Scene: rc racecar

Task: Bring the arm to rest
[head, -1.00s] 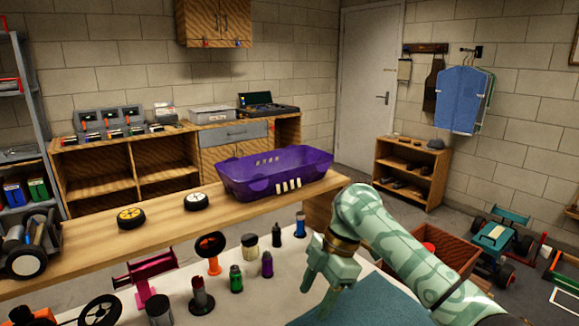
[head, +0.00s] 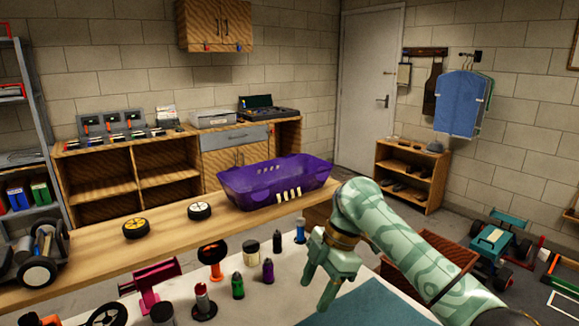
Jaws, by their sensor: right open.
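My right arm (head: 400,225) comes in from the lower right, patterned in pale green. My right gripper (head: 322,290) hangs with its fingers pointing down, apart and empty, over the white table near the teal mat (head: 365,305). It appears clear of the small bottles to its left. My left gripper does not show in the head view.
A purple bin (head: 275,186) and two wheels (head: 136,228) (head: 200,211) sit on the wooden bench (head: 95,253). Several small bottles (head: 238,285) and a pink holder (head: 150,285) stand on the white table. A reddish crate (head: 430,262) is behind my right arm.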

